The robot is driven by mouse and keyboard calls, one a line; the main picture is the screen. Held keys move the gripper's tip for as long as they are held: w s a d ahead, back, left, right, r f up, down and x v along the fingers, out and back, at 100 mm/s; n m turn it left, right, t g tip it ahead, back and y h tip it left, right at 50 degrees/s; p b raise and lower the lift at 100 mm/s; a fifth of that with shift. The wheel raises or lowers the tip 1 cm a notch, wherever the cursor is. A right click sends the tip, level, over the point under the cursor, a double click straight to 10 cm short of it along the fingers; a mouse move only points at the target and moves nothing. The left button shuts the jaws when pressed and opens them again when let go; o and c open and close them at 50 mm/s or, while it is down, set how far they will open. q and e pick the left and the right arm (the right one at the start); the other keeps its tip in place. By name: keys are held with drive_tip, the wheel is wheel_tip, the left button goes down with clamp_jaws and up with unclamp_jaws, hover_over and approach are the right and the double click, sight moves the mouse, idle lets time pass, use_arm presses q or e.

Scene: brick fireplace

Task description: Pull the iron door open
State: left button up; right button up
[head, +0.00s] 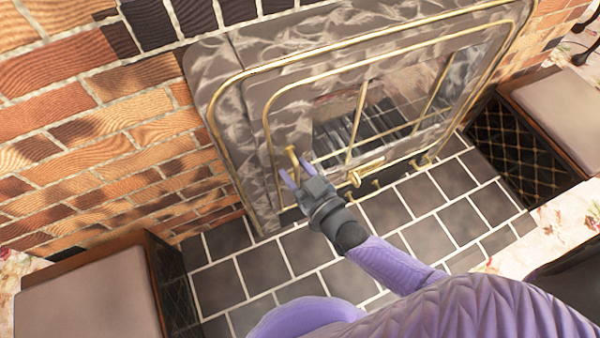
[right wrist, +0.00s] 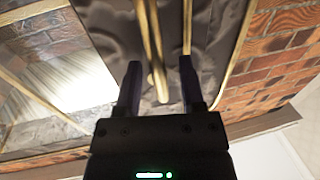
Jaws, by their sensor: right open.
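The iron door (head: 290,115) is marbled grey with brass trim and a glass pane, set in the fireplace front. It looks closed. A brass handle (head: 291,155) sits on its left side. My right gripper (head: 297,167) is open at this handle. In the right wrist view, the brass handle (right wrist: 158,82) shows between the two fingers of the right gripper (right wrist: 160,68), with gaps on both sides. I cannot tell how deep it sits between them. My left gripper is not in view.
A brick wall (head: 90,130) surrounds the fireplace. A dark tiled hearth floor (head: 385,215) lies in front. Padded boxes stand at the lower left (head: 90,295) and the right (head: 555,115). Small brass knobs (head: 354,178) stick out below the door's glass.

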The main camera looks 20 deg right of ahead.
clamp_jaws()
idle(1.3)
